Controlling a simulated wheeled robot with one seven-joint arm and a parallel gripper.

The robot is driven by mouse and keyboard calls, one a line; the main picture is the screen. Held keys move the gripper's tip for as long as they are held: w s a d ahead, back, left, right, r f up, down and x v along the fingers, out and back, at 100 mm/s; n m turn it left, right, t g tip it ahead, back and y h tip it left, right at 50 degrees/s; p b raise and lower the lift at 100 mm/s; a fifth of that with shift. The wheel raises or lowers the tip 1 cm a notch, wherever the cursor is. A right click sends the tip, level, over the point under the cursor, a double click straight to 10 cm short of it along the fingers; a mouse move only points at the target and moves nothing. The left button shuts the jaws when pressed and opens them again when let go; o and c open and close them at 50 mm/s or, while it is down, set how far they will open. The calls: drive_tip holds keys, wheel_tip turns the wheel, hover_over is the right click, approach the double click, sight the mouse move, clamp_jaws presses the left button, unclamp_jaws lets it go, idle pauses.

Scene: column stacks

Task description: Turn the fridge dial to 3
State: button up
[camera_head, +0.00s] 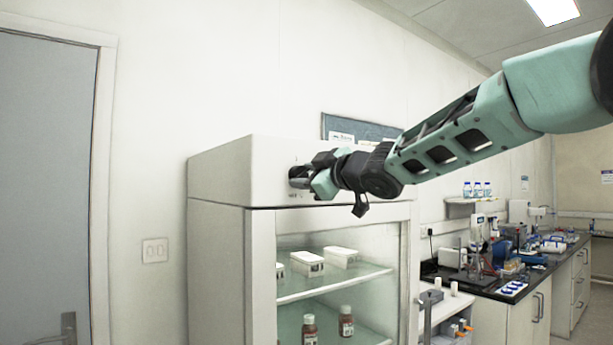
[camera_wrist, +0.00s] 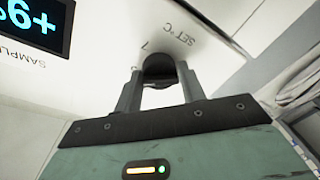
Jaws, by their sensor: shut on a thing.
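The fridge (camera_head: 218,225) is a white cabinet with a shelved front, and its top panel carries the dial. In the wrist view the dial (camera_wrist: 158,66) is a dark round knob on the white panel (camera_wrist: 110,85). The marks "SET °C" and "7" are printed beside it, seen upside down. My gripper (camera_wrist: 159,80) has one finger on each side of the dial and is shut on it. In the head view my gripper (camera_head: 305,178) reaches the panel from the right and hides most of the dial. The dial's pointer and its other numbers cannot be made out.
A lit display (camera_wrist: 35,25) sits on the panel near the dial. Inside the fridge, white boxes (camera_head: 307,262) and brown bottles (camera_head: 346,322) stand on shelves. A dark bench (camera_head: 510,280) with lab equipment is at the right. A grey door (camera_head: 45,180) is at the left.

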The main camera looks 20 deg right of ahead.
drive_tip(key=shift+r, duration=0.1)
drive_tip(key=n, duration=0.6)
drive_tip(key=shift+r+b, duration=0.1)
drive_tip(key=shift+b, duration=0.3)
drive_tip(key=n, duration=0.5)
drive_tip(key=shift+r+g+h+b, duration=0.1)
drive_tip(key=shift+g+h+b, duration=0.2)
drive_tip(key=shift+h+b, duration=0.1)
drive_tip(key=o, duration=0.9)
drive_tip(key=shift+o, duration=0.2)
